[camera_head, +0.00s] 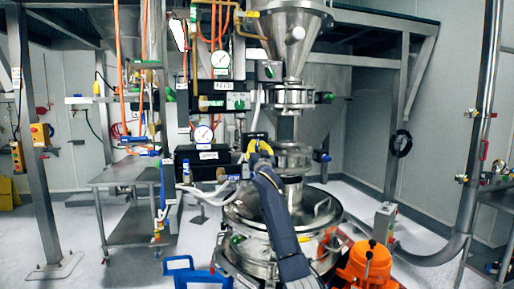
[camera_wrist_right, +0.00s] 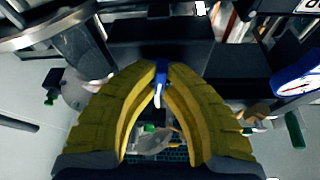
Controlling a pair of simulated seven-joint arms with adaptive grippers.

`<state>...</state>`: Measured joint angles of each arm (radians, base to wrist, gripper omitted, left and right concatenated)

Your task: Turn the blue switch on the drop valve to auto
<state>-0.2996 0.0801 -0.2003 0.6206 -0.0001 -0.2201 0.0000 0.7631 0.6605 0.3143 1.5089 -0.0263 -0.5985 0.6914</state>
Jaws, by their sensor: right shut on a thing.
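My right gripper (camera_head: 258,148) has yellow fingers and is raised to the right end of a black valve box (camera_head: 207,172) in the head view. In the right wrist view my right gripper (camera_wrist_right: 161,68) is shut, with its fingertips closed on a small blue switch (camera_wrist_right: 161,75). A thin white pointer-like part shows just under the blue. The fingers hide the blue switch in the head view. The switch's position markings cannot be read. My left gripper is not in view.
A round gauge (camera_head: 203,134) sits above the box, and more gauges and boxes stand above it. A steel hopper (camera_head: 290,40) and vessel stand behind and right of my arm. An orange motor (camera_head: 368,262) is at lower right. Hoses and cables hang nearby.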

